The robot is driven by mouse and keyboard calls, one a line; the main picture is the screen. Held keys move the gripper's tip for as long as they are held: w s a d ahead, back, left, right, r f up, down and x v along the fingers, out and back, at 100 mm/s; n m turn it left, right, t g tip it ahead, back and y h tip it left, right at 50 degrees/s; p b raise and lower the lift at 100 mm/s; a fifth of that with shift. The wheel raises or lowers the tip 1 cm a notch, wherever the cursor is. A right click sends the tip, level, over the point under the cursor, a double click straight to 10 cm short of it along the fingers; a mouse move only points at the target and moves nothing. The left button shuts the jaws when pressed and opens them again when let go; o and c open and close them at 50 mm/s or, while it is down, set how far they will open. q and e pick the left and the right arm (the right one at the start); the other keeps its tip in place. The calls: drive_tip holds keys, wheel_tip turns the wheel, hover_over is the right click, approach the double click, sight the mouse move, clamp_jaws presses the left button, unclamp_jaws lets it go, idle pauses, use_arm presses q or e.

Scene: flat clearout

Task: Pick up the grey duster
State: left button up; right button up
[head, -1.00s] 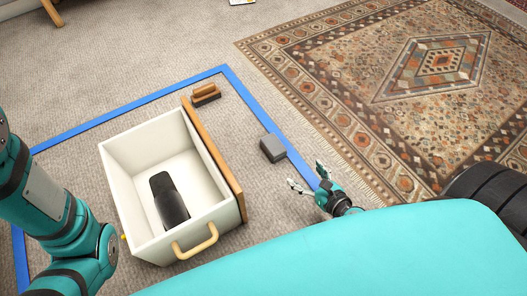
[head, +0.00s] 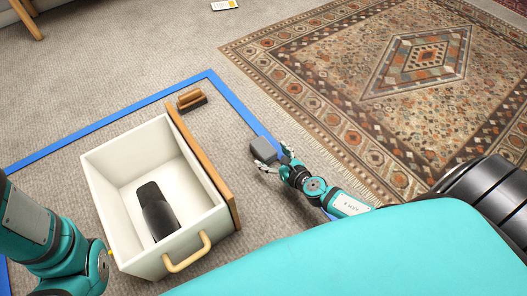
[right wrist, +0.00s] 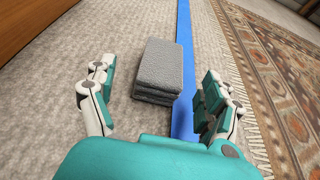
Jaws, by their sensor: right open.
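The grey duster (head: 263,149) is a small grey block on the carpet, touching or beside the blue tape line. In the right wrist view the grey duster (right wrist: 160,70) looks like a short stack of grey layers. It lies ahead of my right gripper (right wrist: 155,103), roughly between its open, empty fingers. In the head view my right gripper (head: 275,163) is at the near side of the duster and partly overlaps it. My left arm shows at the left edge, but its gripper is out of view.
A white drawer-like box (head: 105,185) with a wooden front and handle holds a black object (head: 155,210). A wooden brush (head: 191,99) lies behind it. Blue tape (head: 130,119) marks the floor. A patterned rug (head: 345,110) lies to the right.

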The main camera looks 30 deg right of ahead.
sight(269, 153)
drive_tip(key=x, duration=0.2)
drive_tip(key=b+x, duration=0.1)
drive_tip(key=x, duration=0.1)
drive_tip(key=shift+d+f, duration=0.2)
drive_tip(key=shift+f, duration=0.05)
drive_tip(key=c, duration=1.3)
